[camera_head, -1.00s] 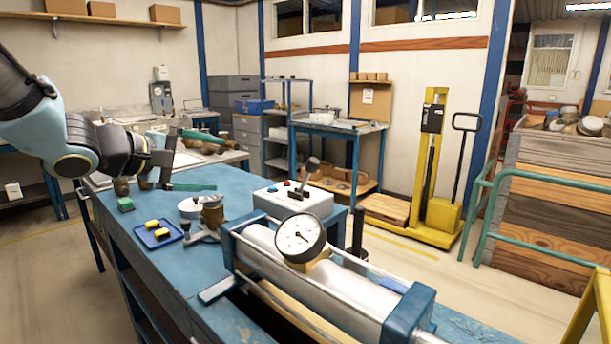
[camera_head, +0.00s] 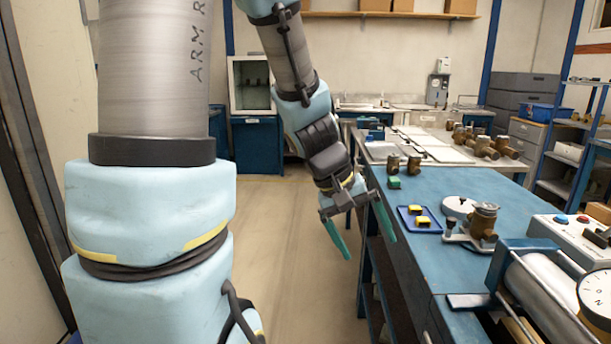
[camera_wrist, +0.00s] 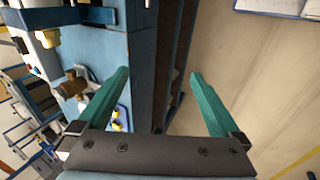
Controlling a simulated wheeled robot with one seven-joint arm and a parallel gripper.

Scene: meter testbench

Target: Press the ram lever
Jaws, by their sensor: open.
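A light grey control box (camera_head: 545,228) with a red and a blue button stands on the blue workbench at the right of the head view. Its dark lever (camera_head: 597,237) is at the right picture edge and only partly visible. My gripper (camera_head: 370,249) hangs beside the bench's left edge, over the floor, well left of the box. Its two green fingers point down and are apart, with nothing between them. In the wrist view the open fingers (camera_wrist: 158,73) span the bench's side and the floor. I cannot make out the lever in the wrist view.
On the bench (camera_head: 420,265) are a blue tray (camera_head: 405,217) with yellow pieces, a brass fitting (camera_head: 483,222) on a stand, and a large cylinder (camera_head: 540,280) with a dial gauge (camera_head: 596,298). Floor (camera_head: 290,260) left of the bench is clear.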

